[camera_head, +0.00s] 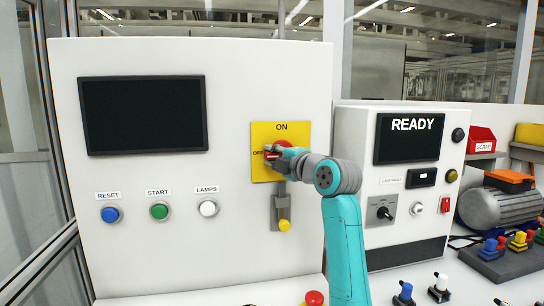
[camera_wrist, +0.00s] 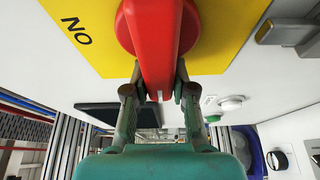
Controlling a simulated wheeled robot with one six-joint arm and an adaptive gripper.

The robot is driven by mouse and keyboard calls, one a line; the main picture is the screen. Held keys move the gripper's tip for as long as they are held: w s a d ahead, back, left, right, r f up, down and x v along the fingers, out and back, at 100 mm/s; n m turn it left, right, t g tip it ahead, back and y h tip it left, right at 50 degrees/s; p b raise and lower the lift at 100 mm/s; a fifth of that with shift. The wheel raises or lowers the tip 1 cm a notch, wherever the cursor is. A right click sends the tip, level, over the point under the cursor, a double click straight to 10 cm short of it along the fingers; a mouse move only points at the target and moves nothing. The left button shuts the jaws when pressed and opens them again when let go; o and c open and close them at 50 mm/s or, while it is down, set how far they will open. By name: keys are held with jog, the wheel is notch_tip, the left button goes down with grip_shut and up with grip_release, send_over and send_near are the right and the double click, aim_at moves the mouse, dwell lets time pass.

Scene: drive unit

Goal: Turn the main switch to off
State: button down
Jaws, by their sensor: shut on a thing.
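The main switch is a red rotary handle (camera_head: 284,145) on a yellow plate (camera_head: 264,172), with ON printed above and OFF at its left. The handle points left, towards the OFF label. In the wrist view the red handle (camera_wrist: 155,45) comes down from the top, with ON to its left on the plate (camera_wrist: 85,30). My gripper (camera_head: 271,153) reaches in from the right and covers part of the handle. In the wrist view my gripper (camera_wrist: 155,92) has one finger on each side of the handle's end and is shut on it.
Below the plate is a grey latch with a yellow knob (camera_head: 284,226). A dark screen (camera_head: 143,115) and RESET, START and LAMPS buttons are at the left. A second panel (camera_head: 405,250) showing READY stands at the right. A red knob (camera_head: 314,298) sits on the bench.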

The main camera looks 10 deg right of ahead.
jog(key=c, duration=1)
grip_release()
jog(key=shift+w+d+f, duration=0.1)
jog(key=shift+d, duration=0.2)
jog(key=shift+o, duration=0.2)
jog(key=v, duration=1.2)
jog(key=shift+a, duration=0.15)
